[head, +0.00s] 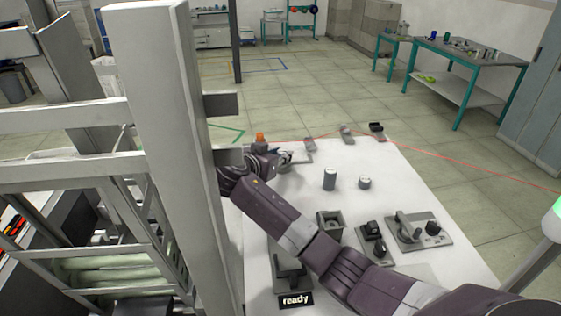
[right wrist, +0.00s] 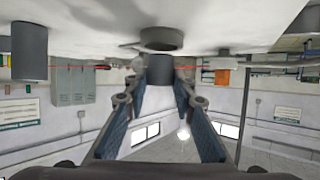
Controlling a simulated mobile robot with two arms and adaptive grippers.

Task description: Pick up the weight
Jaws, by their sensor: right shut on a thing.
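My right gripper (head: 288,158) reaches over the far left part of the white table, its arm coming in from the lower right. In the right wrist view its two fingers (right wrist: 160,88) are closed on a dark grey cylinder (right wrist: 160,67), which looks like the weight. A flat dark ring or disc (right wrist: 162,40) shows just above it in that view; whether they touch I cannot tell. In the head view the gripper mostly hides the held thing. My left gripper is not in view.
On the white table (head: 405,170) stand a tall grey cylinder (head: 330,179) and a shorter one (head: 364,182) to the right. An orange-topped part (head: 260,138) is beside the gripper. Fixtures (head: 418,232) and a "ready" sign (head: 296,300) are nearer. Small parts line the far edge.

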